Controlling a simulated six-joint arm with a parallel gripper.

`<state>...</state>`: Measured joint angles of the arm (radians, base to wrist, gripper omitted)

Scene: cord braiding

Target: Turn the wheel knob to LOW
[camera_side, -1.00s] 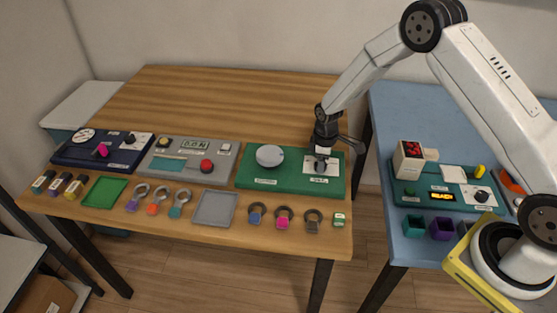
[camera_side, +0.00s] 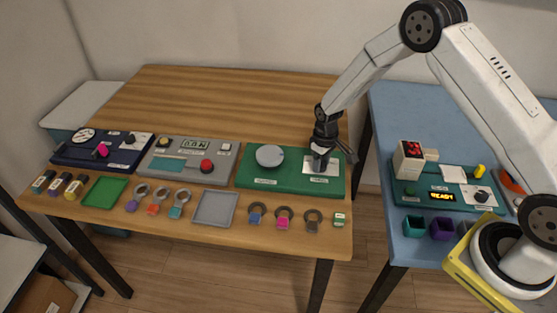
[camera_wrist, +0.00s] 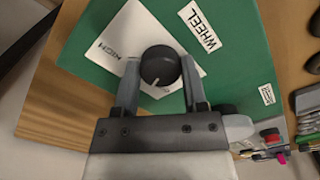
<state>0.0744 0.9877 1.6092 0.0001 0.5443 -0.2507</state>
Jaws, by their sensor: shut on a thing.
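The wheel knob (camera_wrist: 160,64) is a round black knob on a white plate (camera_wrist: 172,29) on the green panel (camera_wrist: 243,50). In the wrist view a white mark on its face points down and slightly left. "HIGH" is printed on the plate, up and left of the knob. I cannot see a LOW mark; the fingers and palm cover part of the plate. A "WHEEL" label (camera_wrist: 202,27) lies beside it. My gripper (camera_wrist: 160,72) is shut on the knob, one finger on each side. In the side view my gripper (camera_side: 320,160) hides the knob.
A grey disc (camera_side: 270,156) sits on the same green panel, left of my gripper. A grey panel (camera_side: 188,160) and a dark blue panel (camera_side: 90,155) stand farther left. Several rings and a grey tray (camera_side: 215,207) lie along the front edge. A blue table (camera_side: 420,115) is at right.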

